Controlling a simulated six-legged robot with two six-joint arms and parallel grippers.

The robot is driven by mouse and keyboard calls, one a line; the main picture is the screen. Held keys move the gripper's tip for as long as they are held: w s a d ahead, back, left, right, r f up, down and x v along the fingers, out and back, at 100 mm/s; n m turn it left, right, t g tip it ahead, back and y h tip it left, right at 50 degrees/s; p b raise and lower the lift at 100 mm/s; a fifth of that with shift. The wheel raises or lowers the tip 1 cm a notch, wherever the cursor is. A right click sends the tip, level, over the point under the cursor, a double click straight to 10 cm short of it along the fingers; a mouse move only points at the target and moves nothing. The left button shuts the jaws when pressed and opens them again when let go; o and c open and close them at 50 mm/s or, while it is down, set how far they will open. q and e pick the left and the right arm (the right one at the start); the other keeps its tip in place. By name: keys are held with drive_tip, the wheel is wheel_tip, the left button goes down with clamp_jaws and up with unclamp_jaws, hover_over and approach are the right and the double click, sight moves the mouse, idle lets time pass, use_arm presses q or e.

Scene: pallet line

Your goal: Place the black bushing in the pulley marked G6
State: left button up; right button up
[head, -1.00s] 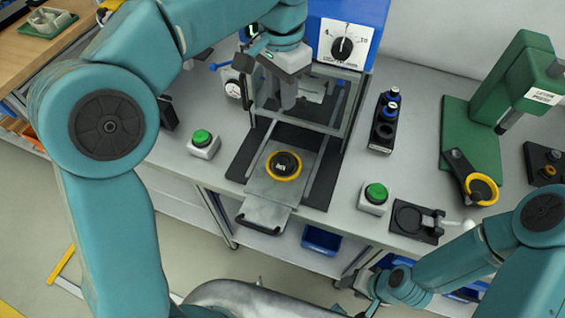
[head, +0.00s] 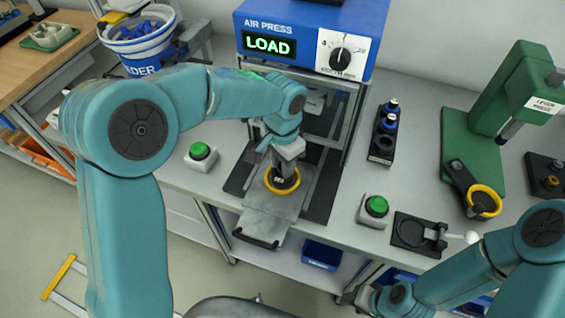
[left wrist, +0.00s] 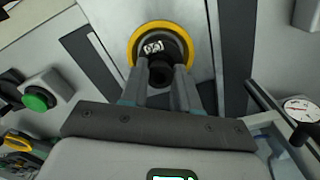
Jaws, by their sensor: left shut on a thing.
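A yellow-rimmed pulley with a black hub (head: 269,186) sits on the sliding plate in front of the blue air press. It also shows in the left wrist view (left wrist: 134,45), with a small white tag that I cannot read clearly. My left gripper (head: 284,177) is right over this pulley, pointing down. In the left wrist view its fingers (left wrist: 160,82) are shut on the black bushing (left wrist: 160,74), at the pulley's middle. I cannot tell how deep the bushing sits. My right gripper (head: 358,297) is low at the bench's front edge, its jaws unclear.
The air press (head: 300,42) shows LOAD. Green buttons (head: 201,151) (head: 376,206) flank the plate. A black rack (head: 383,142) with blue-topped parts stands to the right. A green lever press (head: 488,120) is farther right, with another yellow-rimmed pulley (head: 485,204) at its base.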

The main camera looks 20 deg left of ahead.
use_arm(q)
drive_tip(key=shift+f, duration=0.25)
drive_tip(key=shift+s+a+r, duration=0.1)
drive_tip(key=shift+s, duration=0.2)
drive_tip(key=shift+w, duration=0.1)
drive_tip(key=o, duration=0.7)
drive_tip(key=shift+w+f, duration=0.1)
drive_tip(key=shift+f, duration=0.1)
drive_tip(key=shift+c, duration=0.2)
drive_tip(key=o, duration=0.4)
drive_tip(key=shift+c, duration=0.2)
drive_tip(key=shift+r, duration=0.1)
